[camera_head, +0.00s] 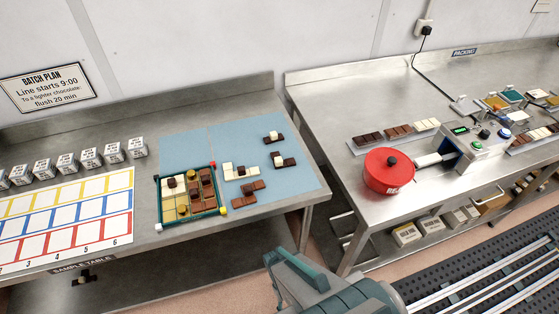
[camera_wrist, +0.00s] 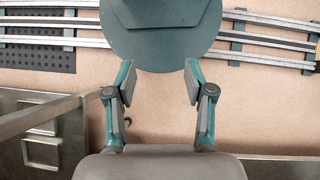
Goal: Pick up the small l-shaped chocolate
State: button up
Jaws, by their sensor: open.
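Several chocolate pieces lie on the blue mat (camera_head: 205,142) in the head view. A dark piece with a white block (camera_head: 273,137) is at the back right, and a similar dark-and-white piece (camera_head: 285,161) is just in front of it. A white piece with a dark block (camera_head: 240,172) lies near the tray. Brown pieces (camera_head: 248,189) lie in front. I cannot tell for sure which is the small L-shaped one. My gripper (camera_wrist: 160,80) is open and empty in the wrist view, over the floor. In the head view it is right of and in front of the sample table.
A green-rimmed tray (camera_head: 190,168) of chocolate squares stands left of the loose pieces. Small labelled blocks (camera_head: 67,162) and a coloured grid sheet (camera_head: 75,215) are further left. A red round pot (camera_head: 388,172) is on the right table. Rails (camera_head: 500,270) run below it.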

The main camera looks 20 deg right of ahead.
jog(key=shift+o, duration=0.2)
jog(key=o, duration=0.9)
jog(key=shift+c, duration=0.2)
